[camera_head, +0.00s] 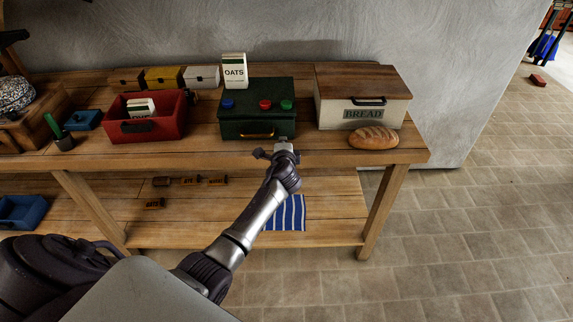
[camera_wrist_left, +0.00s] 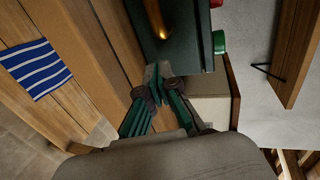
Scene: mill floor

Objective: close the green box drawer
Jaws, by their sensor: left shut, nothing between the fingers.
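The green box (camera_head: 255,98) stands on the workbench, with red, blue and green knobs on its top. Its drawer front (camera_head: 238,129) has a brass handle (camera_head: 258,135), which also shows in the left wrist view (camera_wrist_left: 156,18). I cannot tell how far the drawer stands out. My left gripper (camera_head: 284,148) is shut and empty, just in front of the lower right part of the box. In the left wrist view its fingertips (camera_wrist_left: 158,72) are together close to the green front, beside the handle; I cannot tell whether they touch. My right gripper is not in view.
A wooden-lidded bread box (camera_head: 360,112) and a loaf (camera_head: 374,137) stand to the right. A red bin (camera_head: 160,124) stands to the left. An oats packet (camera_head: 234,72) stands at the box's back. A striped cloth (camera_head: 287,213) lies on the lower shelf.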

